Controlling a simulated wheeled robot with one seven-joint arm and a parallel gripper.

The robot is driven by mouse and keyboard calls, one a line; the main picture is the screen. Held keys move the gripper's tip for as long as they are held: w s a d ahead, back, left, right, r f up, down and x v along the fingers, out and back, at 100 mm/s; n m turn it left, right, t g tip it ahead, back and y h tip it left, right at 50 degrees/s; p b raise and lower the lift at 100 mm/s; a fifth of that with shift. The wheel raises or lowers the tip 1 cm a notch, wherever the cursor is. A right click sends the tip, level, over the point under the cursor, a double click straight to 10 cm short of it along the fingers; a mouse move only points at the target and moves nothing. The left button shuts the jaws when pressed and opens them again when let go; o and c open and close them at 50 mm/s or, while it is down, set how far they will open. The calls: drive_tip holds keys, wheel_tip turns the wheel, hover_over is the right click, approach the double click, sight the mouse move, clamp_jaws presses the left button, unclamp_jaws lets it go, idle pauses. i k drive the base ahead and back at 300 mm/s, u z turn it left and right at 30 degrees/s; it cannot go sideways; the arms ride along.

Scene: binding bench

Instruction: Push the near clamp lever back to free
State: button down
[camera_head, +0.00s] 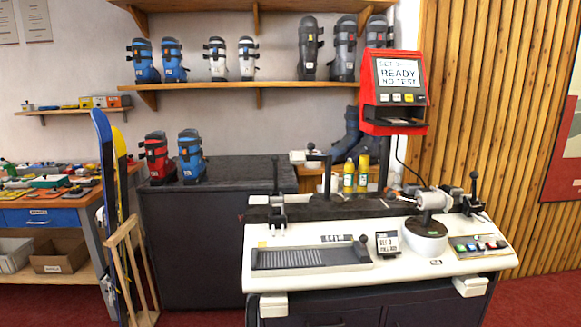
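The binding bench (300,235) has a white top and stands right of centre. A clamp with an upright black lever (276,176) and a round knob stands at its left side. Another black-knobbed lever (474,186) stands upright at the bench's right end. A third black knob (311,148) shows farther back, beside a white block (299,157). I cannot tell for certain which lever is the near clamp's, or whether any clamp is locked or free. No ski is plainly seen in the clamps. My gripper is not in view.
A red display unit (396,90) reading "READY NO TEST" stands above the bench. Two yellow-topped bottles (362,170) stand behind it. A small sign (387,244) and button panel (480,245) sit on top. Skis (107,180) lean at left. Red floor shows in front.

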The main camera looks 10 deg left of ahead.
sight(275, 159)
drive_tip(key=i, duration=0.85)
drive_tip(key=u, duration=0.05)
